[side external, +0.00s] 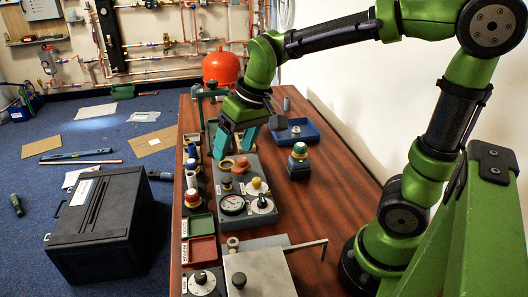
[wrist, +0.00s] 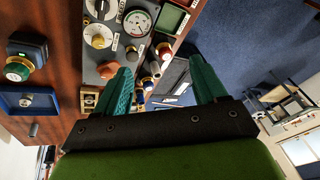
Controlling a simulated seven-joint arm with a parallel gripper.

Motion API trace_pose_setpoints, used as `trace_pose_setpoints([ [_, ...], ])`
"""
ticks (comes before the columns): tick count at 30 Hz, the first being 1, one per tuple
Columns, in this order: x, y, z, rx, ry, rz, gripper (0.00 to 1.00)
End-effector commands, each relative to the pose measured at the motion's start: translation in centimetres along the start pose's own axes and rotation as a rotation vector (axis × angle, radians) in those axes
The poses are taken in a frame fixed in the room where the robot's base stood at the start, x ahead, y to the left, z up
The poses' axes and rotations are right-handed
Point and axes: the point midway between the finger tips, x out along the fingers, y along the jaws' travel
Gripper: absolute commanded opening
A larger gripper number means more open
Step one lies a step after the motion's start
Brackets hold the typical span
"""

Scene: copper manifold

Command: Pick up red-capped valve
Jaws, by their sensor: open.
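The red-capped valve (side external: 193,197) stands at the near end of a row of small capped parts along the left side of the bench in the side view. Its red cap (wrist: 164,50) also shows in the wrist view, among white and dark parts. My gripper (side external: 233,152) hangs over the far end of the grey instrument panel (side external: 245,190), beyond the valve and to its right. Its two teal fingers are spread apart with nothing held. In the wrist view, the row of parts appears between the fingers of the gripper (wrist: 164,70), nearer the left finger.
A black base with a green cap (side external: 298,162) stands right of the panel, in front of a blue tray (side external: 308,138). Green (side external: 199,226) and red (side external: 200,250) trays lie nearer the camera. A red tank (side external: 221,66) stands behind. The bench's left edge drops to blue carpet.

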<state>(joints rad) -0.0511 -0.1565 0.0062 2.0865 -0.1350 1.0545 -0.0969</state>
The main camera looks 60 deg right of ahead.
Motion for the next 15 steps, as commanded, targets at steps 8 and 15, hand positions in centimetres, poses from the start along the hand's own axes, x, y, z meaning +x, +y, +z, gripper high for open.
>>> trace_pose_setpoints([
  [8,6.3,-1.8,-7.6,-0.194,-0.202,0.093,0.71],
  [15,9.1,-2.6,-11.9,-0.338,-0.293,0.139,0.71],
])
